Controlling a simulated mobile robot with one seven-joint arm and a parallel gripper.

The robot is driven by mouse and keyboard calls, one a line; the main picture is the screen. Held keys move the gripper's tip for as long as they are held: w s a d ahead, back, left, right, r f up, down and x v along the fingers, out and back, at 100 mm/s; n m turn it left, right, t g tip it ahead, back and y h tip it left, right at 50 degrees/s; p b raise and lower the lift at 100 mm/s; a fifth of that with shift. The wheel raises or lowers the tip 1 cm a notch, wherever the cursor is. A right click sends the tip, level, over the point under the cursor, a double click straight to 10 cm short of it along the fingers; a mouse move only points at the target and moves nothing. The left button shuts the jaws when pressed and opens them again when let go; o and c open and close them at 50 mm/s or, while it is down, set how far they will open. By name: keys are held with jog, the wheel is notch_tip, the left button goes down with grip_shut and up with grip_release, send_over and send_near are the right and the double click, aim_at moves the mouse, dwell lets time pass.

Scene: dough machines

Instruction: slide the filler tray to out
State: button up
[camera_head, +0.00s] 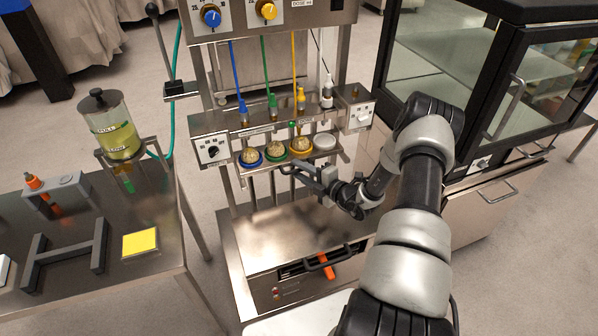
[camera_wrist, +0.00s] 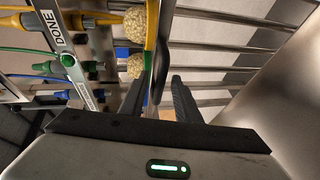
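The filler tray (camera_head: 318,155) is a metal shelf under the nozzles of the filling machine. Blue, green and yellow rimmed cups with pale dough balls stand on it, with a white round cup (camera_head: 325,141) at its right. My gripper (camera_head: 300,173) is just in front of and below the tray's front edge, beside the yellow cup. In the wrist view my gripper (camera_wrist: 172,88) shows two dark fingers with a gap between them. The tray shows there edge-on near the left finger; I cannot tell whether they touch.
The label bar (camera_wrist: 75,65) and nozzles are close beside my gripper. Metal rods (camera_wrist: 235,55) run behind the tray. A glass-sided cabinet (camera_head: 450,60) stands at right, a side table (camera_head: 150,265) at left.

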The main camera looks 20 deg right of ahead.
jog(key=shift+w+a, duration=0.15)
jog(key=shift+w, duration=0.2)
grip_shut()
jog(key=shift+s+f, duration=0.1)
jog(key=shift+f, duration=0.05)
jog(key=shift+s, duration=0.1)
